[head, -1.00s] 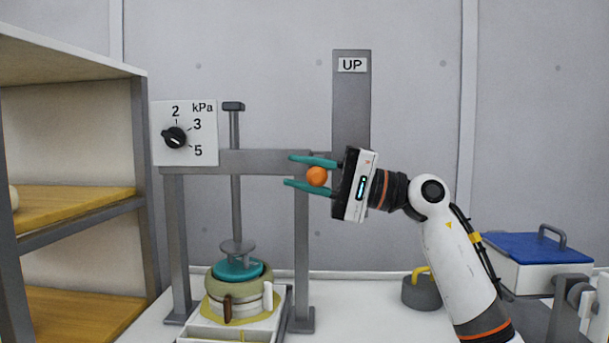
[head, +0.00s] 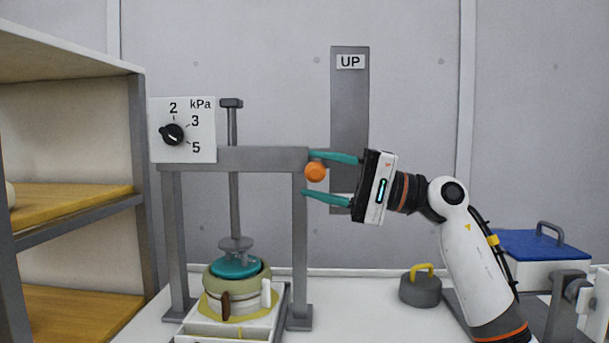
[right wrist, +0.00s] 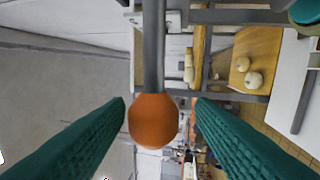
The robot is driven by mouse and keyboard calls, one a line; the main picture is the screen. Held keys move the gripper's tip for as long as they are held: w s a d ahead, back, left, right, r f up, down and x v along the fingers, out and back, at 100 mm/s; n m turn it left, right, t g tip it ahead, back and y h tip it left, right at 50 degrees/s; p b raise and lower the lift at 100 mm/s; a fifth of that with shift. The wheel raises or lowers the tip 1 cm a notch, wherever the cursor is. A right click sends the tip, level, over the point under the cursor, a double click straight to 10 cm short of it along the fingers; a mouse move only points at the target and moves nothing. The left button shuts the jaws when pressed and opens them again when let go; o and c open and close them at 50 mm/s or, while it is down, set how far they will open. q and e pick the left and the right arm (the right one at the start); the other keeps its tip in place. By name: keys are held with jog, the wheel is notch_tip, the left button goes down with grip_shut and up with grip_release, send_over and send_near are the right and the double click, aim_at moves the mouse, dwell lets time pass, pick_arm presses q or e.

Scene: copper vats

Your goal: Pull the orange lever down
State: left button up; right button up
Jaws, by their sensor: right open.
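The lever's round orange knob (head: 316,172) is at the height of the press frame's crossbeam, well below the "UP" label (head: 350,62) on the grey upright plate (head: 349,110). In the right wrist view the knob (right wrist: 153,122) sits on the end of a grey rod (right wrist: 153,45). My right gripper (head: 307,174) is open, with one teal finger above and one below the knob. The knob is near the fingertips, with gaps visible on both sides. The lower part of the plate is partly hidden by my gripper. My left gripper is not in view.
The press holds a round pot with a teal lid (head: 236,267) under its plunger. A dial marked kPa (head: 172,134) is at its upper left. Wooden shelves (head: 75,203) stand left. A grey weight with a yellow handle (head: 420,288) and a blue-lidded box (head: 545,245) are right.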

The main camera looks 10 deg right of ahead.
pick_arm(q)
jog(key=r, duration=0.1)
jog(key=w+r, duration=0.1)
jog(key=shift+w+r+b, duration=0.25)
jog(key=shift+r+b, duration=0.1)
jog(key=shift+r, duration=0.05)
pick_arm(e)
jog(key=v, duration=0.8)
jog(key=shift+d, duration=0.25)
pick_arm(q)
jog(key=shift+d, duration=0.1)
pick_arm(e)
jog(key=shift+s, duration=0.1)
